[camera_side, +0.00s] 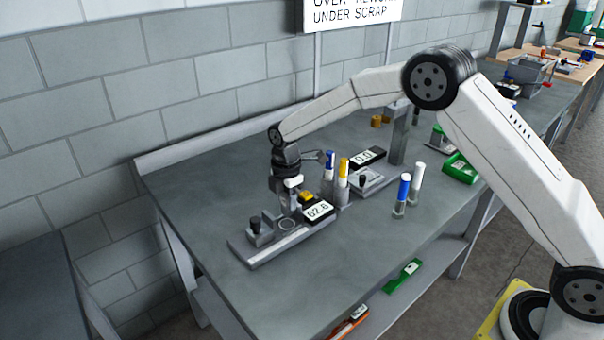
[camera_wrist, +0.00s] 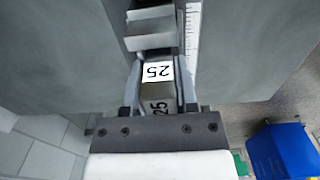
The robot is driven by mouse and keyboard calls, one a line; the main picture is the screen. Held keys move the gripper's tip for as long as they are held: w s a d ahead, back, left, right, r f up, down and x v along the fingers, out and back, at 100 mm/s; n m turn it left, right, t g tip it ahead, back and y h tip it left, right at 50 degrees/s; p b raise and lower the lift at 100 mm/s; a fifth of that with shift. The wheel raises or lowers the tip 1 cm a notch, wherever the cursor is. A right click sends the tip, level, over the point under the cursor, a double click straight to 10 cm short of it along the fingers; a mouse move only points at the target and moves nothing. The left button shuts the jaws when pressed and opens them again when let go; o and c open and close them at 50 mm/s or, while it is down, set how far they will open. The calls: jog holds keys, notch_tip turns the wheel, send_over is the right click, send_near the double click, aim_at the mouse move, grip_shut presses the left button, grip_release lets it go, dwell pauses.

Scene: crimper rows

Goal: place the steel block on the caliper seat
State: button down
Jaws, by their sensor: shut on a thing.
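The steel block (camera_wrist: 157,88) is grey, with a white label reading 25 and a 25 on its body. My gripper (camera_wrist: 159,72) is shut on it, with one finger along each side. In the side view my gripper (camera_side: 289,204) points down over the caliper fixture (camera_side: 262,255), a grey base with a pale scale strip, a dark knob and a display (camera_side: 318,211) reading 62.6. The scale (camera_wrist: 193,35) and grey steps of the fixture show ahead of the block in the wrist view. The seat is hard to make out, and I cannot tell if the block touches it.
Blue- and yellow-capped markers (camera_side: 343,180) stand close right of my gripper. A second gauge reading 0.0 (camera_side: 366,158) stands behind them. Two more markers (camera_side: 402,193) and a green tray (camera_side: 461,168) are further right. The front left bench is clear.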

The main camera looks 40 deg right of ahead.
aim_at(287, 210)
jog(key=shift+w+f, duration=0.25)
jog(key=shift+f, duration=1.5)
jog(key=shift+f, duration=0.1)
jog(key=shift+c, duration=1.9)
grip_release()
jog(key=shift+f, duration=0.1)
notch_tip(287, 210, up, 12)
jog(key=shift+r, duration=0.2)
jog(key=shift+s, duration=0.15)
